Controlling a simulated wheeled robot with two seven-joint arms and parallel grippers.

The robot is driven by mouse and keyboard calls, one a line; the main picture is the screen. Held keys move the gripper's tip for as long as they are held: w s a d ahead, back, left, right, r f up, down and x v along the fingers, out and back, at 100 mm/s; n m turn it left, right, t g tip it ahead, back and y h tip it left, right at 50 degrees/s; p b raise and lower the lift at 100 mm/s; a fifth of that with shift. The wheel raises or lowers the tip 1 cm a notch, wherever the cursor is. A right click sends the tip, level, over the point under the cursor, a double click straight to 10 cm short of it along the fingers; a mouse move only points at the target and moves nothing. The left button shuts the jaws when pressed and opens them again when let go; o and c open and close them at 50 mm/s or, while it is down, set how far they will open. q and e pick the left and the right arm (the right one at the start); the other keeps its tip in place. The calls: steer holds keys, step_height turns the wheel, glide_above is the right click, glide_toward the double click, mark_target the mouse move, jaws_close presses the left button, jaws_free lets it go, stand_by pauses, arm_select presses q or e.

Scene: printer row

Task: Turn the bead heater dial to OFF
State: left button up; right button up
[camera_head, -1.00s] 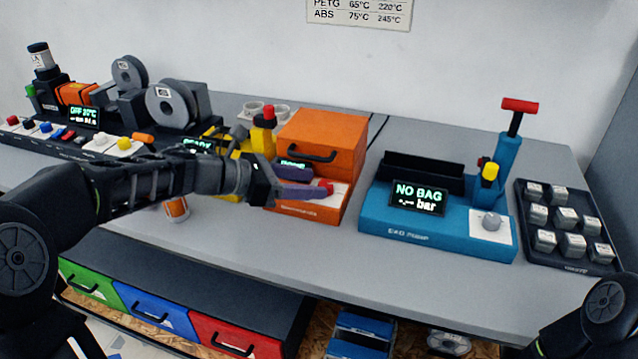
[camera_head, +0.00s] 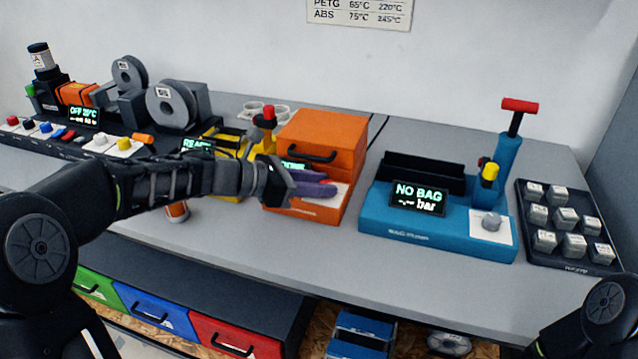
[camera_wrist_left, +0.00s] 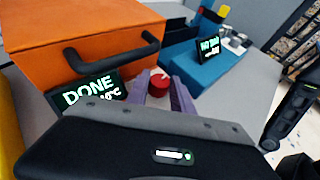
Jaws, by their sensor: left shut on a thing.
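The orange heater (camera_head: 322,135) with a black handle stands at the middle of the bench. Its red dial (camera_wrist_left: 158,84) sits on a pale front panel and shows in the left wrist view between the purple fingers of my left gripper (camera_wrist_left: 171,92). My left gripper also shows in the head view (camera_head: 318,184); it is shut on the dial, and its fingers hide most of it there. The heater's display (camera_wrist_left: 88,92) reads DONE with a partly covered °C value. The dial's markings cannot be read. My right gripper is out of view.
A blue pump (camera_head: 435,225) whose display reads NO BAG stands to the right, with a grey knob (camera_head: 491,222). A black tray of grey blocks (camera_head: 567,250) lies beyond it. Grey spools (camera_head: 172,104) and a yellow device (camera_head: 228,140) stand left. The bench front is clear.

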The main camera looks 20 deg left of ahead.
arm_select(q)
jaws_close()
